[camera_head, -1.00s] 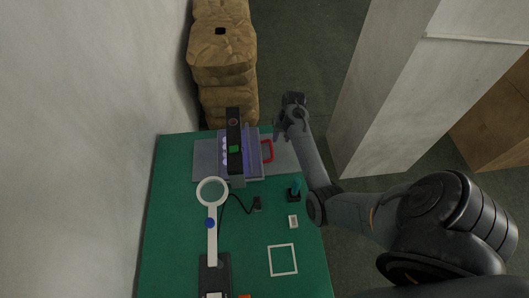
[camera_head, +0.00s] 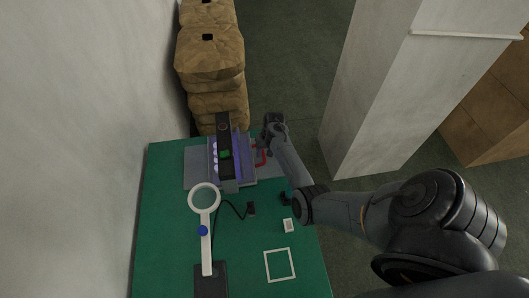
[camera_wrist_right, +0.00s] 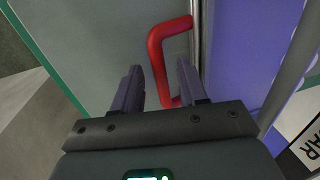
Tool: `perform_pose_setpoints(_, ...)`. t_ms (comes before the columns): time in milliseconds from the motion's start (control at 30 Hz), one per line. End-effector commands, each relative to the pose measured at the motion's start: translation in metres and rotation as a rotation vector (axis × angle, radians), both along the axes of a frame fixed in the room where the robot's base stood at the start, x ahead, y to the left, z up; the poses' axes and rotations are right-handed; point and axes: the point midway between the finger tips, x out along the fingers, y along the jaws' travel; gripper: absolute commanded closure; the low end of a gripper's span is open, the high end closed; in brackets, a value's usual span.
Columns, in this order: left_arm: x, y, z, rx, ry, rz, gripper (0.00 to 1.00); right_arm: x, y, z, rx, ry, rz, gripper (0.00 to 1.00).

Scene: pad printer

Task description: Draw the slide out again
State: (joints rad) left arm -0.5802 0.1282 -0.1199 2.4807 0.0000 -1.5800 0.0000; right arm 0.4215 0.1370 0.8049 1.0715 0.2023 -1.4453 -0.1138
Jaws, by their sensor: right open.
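The pad printer (camera_head: 224,152) stands at the far end of the green table, with a dark upright body and a purple-lit slide (camera_head: 244,168). The slide also shows in the wrist view as a purple surface (camera_wrist_right: 240,50) at the right. A red handle (camera_head: 261,158) is on the printer's right side. My right gripper (camera_head: 268,131) is at this handle. In the wrist view the red handle (camera_wrist_right: 160,62) runs between the open fingers of my right gripper (camera_wrist_right: 160,88), and I cannot tell whether they touch it. My left gripper is out of view.
A ring magnifier (camera_head: 204,197) stands in front of the printer, with a black cable beside it. A small white box (camera_head: 288,225) and a white square outline (camera_head: 280,265) are at the right of the table (camera_head: 165,235). Stacked brown sacks (camera_head: 210,55) and a pale pillar (camera_head: 375,90) stand beyond.

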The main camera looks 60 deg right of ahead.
Motion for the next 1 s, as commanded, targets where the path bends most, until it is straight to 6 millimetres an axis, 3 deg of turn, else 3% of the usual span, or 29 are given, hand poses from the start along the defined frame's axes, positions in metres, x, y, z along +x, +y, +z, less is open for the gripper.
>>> perform_pose_setpoints(300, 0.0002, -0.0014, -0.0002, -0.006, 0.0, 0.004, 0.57, 0.0005, -0.0001, -0.0017, -0.002, -0.001, 0.0, 0.58)
perform_pose_setpoints(600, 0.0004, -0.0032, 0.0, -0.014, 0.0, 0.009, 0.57, 0.0004, 0.0, -0.0016, -0.001, -0.001, 0.001, 1.0)
perform_pose_setpoints(1000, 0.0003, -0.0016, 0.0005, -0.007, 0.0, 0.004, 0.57, 0.0012, 0.0006, -0.0011, -0.001, -0.001, 0.006, 1.0)
